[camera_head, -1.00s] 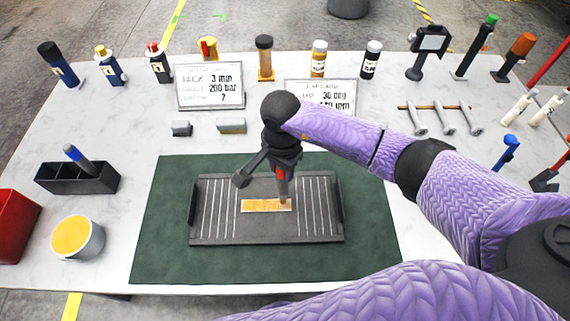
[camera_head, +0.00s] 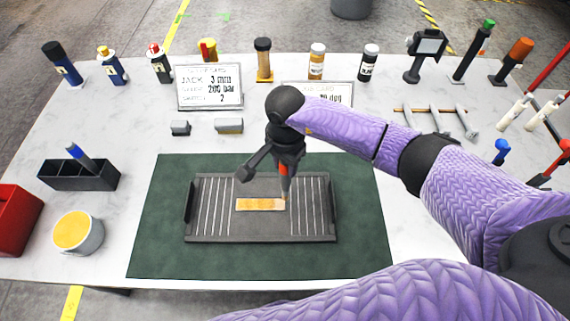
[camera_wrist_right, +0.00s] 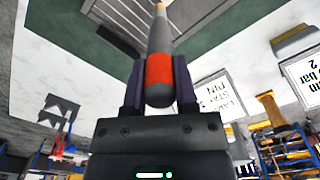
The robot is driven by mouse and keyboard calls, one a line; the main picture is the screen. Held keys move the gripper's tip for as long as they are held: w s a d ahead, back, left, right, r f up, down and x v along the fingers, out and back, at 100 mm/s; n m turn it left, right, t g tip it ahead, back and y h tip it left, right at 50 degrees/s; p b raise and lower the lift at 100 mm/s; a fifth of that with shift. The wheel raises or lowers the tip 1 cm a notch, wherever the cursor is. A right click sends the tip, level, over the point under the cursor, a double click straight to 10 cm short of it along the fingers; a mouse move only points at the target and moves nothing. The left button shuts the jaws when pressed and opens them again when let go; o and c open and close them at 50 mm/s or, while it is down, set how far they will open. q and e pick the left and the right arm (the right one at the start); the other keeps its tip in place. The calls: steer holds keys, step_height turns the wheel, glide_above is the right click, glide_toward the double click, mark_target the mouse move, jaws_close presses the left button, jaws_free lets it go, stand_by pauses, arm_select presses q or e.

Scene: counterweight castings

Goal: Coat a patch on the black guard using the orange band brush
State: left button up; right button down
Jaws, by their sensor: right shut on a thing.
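The black guard (camera_head: 318,228) is a dark slatted panel with raised sides, lying on a green mat (camera_head: 355,245). An orange-yellow coated patch (camera_head: 258,204) lies across its middle, paler at the right end. My right gripper (camera_head: 285,168) is above the guard, shut on the orange band brush (camera_head: 285,183). The brush points down, its tip at the patch's right end; I cannot tell if it touches. In the right wrist view the brush shows a grey handle and an orange band (camera_wrist_right: 159,69) between both fingers. My left gripper is not in view.
A round tub with yellow contents (camera_head: 74,231), a black holder (camera_head: 80,176) and a red bin (camera_head: 15,220) stand at left. Bottles, tools and two cards (camera_head: 209,87) line the back. Hooks (camera_head: 436,121) lie at right. My right arm crosses the table's right side.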

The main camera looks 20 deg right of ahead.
steer(key=shift+d+r+p, duration=0.1)
steer(key=shift+r+p, duration=1.2)
steer(key=shift+r, duration=1.1)
